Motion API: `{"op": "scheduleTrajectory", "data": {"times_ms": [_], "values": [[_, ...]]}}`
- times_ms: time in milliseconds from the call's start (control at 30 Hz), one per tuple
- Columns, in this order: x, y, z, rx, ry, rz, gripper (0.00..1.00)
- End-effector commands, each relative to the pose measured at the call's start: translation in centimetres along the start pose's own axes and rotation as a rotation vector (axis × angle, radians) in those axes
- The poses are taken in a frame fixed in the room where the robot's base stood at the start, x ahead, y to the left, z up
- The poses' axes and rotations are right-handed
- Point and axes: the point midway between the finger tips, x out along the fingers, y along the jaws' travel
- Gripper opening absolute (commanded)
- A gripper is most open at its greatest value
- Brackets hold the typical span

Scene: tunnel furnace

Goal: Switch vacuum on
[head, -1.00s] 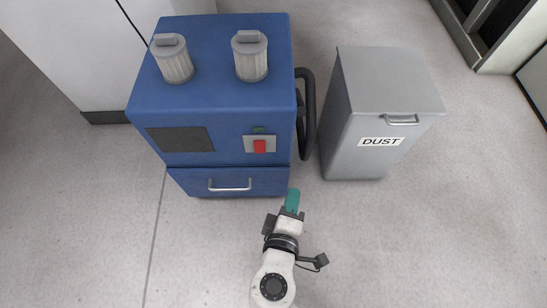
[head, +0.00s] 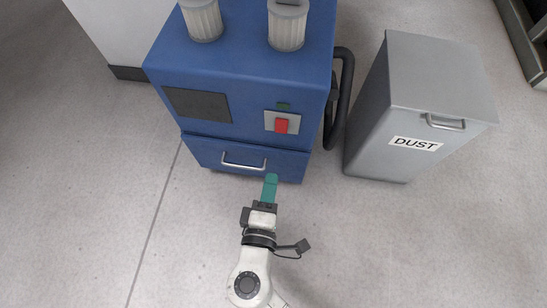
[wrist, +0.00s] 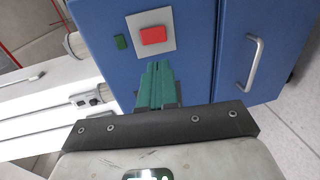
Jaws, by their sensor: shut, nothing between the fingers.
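The vacuum is a blue cabinet (head: 240,95) at the top middle of the head view. Its red switch (head: 281,126) sits on a light grey plate on the front, with a small green piece (head: 283,106) above it. In the wrist view the red switch (wrist: 153,35) is just beyond the fingertips, and the green piece (wrist: 121,42) is left of it. My gripper (head: 271,180) has green fingers, shut and empty, in front of the cabinet's drawer in the head view. In the wrist view my gripper (wrist: 158,70) points toward the switch plate, apparently without touching it.
A drawer handle (head: 244,163) sticks out below the switch. A black hose (head: 341,100) loops along the cabinet's right side. A grey bin marked DUST (head: 430,110) stands to the right. The floor in front is clear.

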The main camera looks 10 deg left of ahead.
Motion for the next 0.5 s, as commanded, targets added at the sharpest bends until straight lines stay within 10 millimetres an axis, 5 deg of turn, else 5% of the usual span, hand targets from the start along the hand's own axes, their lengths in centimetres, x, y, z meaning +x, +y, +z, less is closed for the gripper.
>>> {"op": "scheduleTrajectory", "data": {"times_ms": [500], "values": [[9.7,-0.2,0.0,0.002,-0.003,0.001,0.00]]}}
